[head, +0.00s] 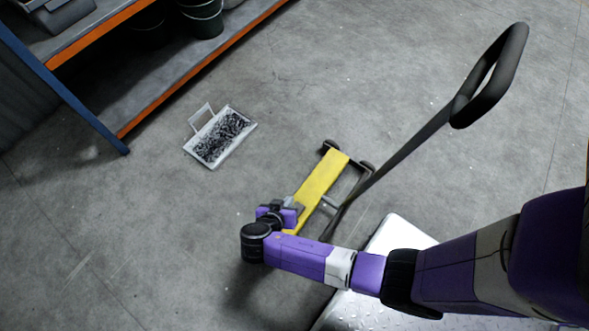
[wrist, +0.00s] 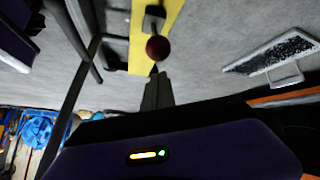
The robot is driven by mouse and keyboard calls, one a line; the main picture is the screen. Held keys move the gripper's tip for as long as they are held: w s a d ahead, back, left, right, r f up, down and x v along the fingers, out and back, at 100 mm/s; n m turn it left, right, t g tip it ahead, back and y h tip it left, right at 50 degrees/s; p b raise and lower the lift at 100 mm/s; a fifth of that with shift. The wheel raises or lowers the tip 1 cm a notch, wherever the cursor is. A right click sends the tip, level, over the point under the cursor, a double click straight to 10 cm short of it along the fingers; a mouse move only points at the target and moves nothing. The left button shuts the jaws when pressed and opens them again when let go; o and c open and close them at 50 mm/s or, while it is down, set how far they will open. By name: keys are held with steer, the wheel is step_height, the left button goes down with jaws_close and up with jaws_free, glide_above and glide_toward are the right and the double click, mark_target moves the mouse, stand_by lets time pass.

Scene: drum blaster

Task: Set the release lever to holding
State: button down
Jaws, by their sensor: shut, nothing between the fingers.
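A low yellow frame (head: 322,180) with dark wheels and a long black loop handle (head: 490,75) stands on the floor. The yellow beam (wrist: 143,62) also shows in the wrist view. There a dark red ball knob (wrist: 158,48), which looks like the release lever's end, sits over the beam by a grey bracket (wrist: 153,20). My gripper (wrist: 158,78) is shut and empty, its fingertips just below the knob in the picture; I cannot tell if they touch it. In the head view my gripper (head: 298,207) is over the near end of the beam, and the knob is hidden.
A white tray of dark bits (head: 220,137) lies on the floor to the left. An orange-edged shelf (head: 190,75) with buckets stands at upper left. A pale metal plate (head: 402,233) is under my arm. The floor between is clear.

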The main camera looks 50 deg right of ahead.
steer(key=shift+a+f+b, duration=0.25)
steer(key=shift+a+b, duration=0.05)
steer(key=shift+a, duration=0.35)
steer(key=shift+a+f+b, duration=0.2)
steer(key=shift+a+b, duration=0.1)
steer(key=shift+a, duration=0.3)
steer(key=shift+s+a+f, duration=0.1)
steer(key=shift+a+f, duration=0.1)
steer(key=shift+a, duration=0.2)
steer(key=w+d+r+p, duration=0.2)
steer(key=d+r, duration=0.1)
steer(key=s+a+r+p, duration=0.1)
steer(key=a+r+p, duration=0.1)
steer(key=a+r, duration=0.3)
steer(key=a, duration=0.3)
steer(key=shift+s, duration=0.35)
steer(key=shift+a, duration=0.1)
